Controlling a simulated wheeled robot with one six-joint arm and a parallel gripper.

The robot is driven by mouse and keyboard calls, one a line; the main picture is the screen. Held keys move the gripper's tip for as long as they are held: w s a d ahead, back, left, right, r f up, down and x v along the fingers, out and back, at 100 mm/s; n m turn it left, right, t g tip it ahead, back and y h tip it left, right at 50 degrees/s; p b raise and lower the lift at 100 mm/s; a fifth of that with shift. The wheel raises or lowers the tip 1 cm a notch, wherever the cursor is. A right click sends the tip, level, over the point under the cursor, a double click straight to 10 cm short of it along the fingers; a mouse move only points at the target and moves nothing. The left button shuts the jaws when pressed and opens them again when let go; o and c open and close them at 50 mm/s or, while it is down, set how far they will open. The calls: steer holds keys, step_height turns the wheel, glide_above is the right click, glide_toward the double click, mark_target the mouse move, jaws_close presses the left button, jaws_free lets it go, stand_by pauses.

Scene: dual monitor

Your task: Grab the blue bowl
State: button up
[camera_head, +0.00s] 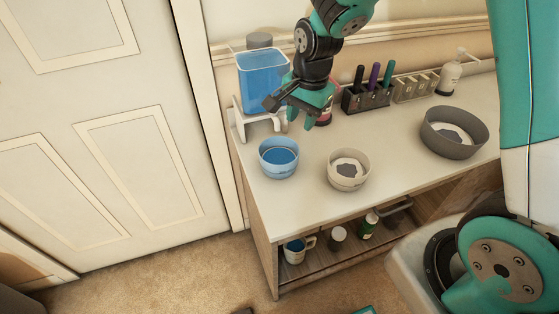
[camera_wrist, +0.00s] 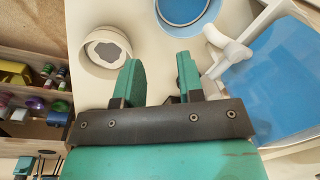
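The blue bowl (camera_head: 279,158) stands upright on the white counter near its left front end. It also shows at the top of the wrist view (camera_wrist: 186,14), cut off by the frame edge. My gripper (camera_head: 300,121) hangs above the counter, behind and slightly right of the blue bowl, apart from it. In the wrist view my gripper (camera_wrist: 158,78) has its two teal fingers spread with nothing between them. A cream bowl (camera_head: 348,170) stands to the right of the blue bowl and shows at upper left in the wrist view (camera_wrist: 108,52).
A blue water tank (camera_head: 263,75) on a white stand is close behind the blue bowl. A pen holder (camera_head: 367,97) stands at the back, and a grey bowl (camera_head: 453,133) at the right. The shelf below (camera_head: 318,262) holds mugs and cans. The counter's middle front is clear.

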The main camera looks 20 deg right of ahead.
glide_above(292, 172)
steer(key=f, duration=1.1)
steer(key=shift+d, duration=0.25)
steer(key=shift+w+f+p, duration=0.1)
steer(key=shift+f+p, duration=0.6)
steer(key=shift+f, duration=2.15)
jaws_close()
